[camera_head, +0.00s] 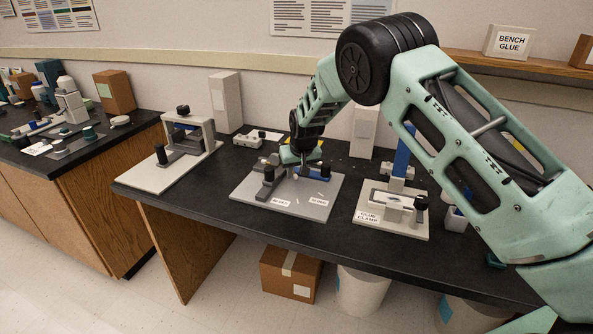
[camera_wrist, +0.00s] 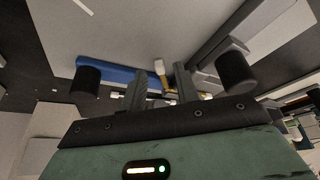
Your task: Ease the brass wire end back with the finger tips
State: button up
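My gripper (camera_wrist: 160,82) shows in the wrist view with its two dark fingers apart. A small brass piece with a pale tip (camera_wrist: 160,70), perhaps the brass wire end, shows in the gap between the fingers; I cannot tell whether either finger touches it. A blue bar (camera_wrist: 108,67) lies just beyond the left finger. In the head view my gripper (camera_head: 301,158) is low over a fixture on a grey base plate (camera_head: 306,208). The wire is too small to make out there, and the arm's end partly hides the fixture.
Dark upright knobs stand on both sides of my fingers, including a right one (camera_wrist: 237,65). In the head view a glue clamp stand (camera_head: 393,222) is to the right and a pale-based press (camera_head: 160,178) to the left. The plate's front is mostly clear.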

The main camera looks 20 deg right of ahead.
jog(key=shift+w+f, duration=0.1)
jog(key=shift+f, duration=0.1)
grip_shut()
